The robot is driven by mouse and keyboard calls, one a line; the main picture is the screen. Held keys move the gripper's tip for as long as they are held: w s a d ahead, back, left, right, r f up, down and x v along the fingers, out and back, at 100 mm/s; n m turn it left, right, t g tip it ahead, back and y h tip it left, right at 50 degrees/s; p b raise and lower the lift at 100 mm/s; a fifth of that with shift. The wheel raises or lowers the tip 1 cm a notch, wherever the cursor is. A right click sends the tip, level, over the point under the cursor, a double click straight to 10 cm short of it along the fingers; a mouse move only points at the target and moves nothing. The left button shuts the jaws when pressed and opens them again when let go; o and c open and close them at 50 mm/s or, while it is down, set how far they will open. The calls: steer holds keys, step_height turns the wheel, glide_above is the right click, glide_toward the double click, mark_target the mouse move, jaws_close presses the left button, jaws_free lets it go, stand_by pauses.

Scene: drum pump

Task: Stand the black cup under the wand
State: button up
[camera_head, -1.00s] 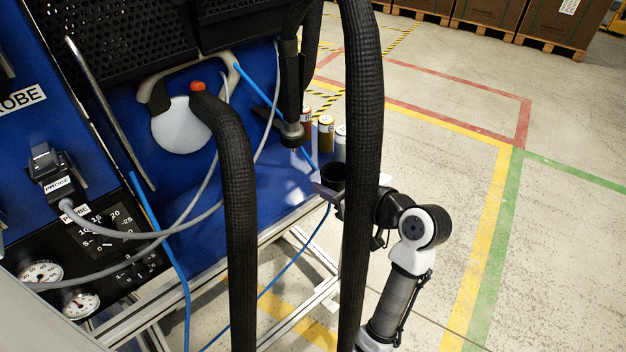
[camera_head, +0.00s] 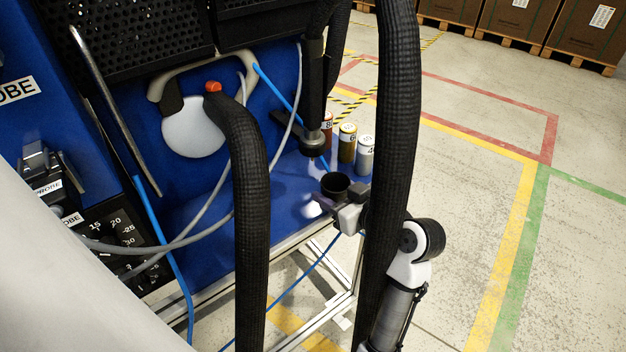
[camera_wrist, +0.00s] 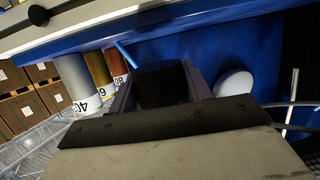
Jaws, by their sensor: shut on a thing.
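The black cup (camera_head: 335,184) is upright, held in my gripper (camera_head: 333,203) over the front part of the blue bench top. Its dark open mouth shows in the head view. The wand (camera_head: 314,110) hangs at the back, a dark vertical tube with a wide round tip (camera_head: 313,143). The cup appears below and slightly right of that tip, with a gap between them. I cannot tell whether the cup's base touches the bench. In the wrist view the cup (camera_wrist: 160,84) sits between the two fingers of my gripper (camera_wrist: 160,92), which are shut on it.
Three numbered cans, red-labelled (camera_head: 327,128), yellow (camera_head: 347,143) and white (camera_head: 365,157), stand close behind and right of the cup. Thick black hoses (camera_head: 395,120) hang in front of my arm. A blue tube (camera_head: 275,90) and grey cables run beside the wand. Bare bench top (camera_head: 285,200) lies left.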

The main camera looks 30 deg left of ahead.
steer(key=p, duration=0.1)
glide_above(313, 185)
steer(key=s+d, duration=0.2)
steer(key=shift+a, duration=0.1)
steer(key=f, duration=0.3)
steer(key=shift+w+a+p, duration=0.1)
steer(key=shift+a+p, duration=0.3)
steer(key=shift+f, duration=0.3)
steer(key=shift+f, duration=0.15)
steer(key=o, duration=1)
steer(key=shift+o, duration=0.2)
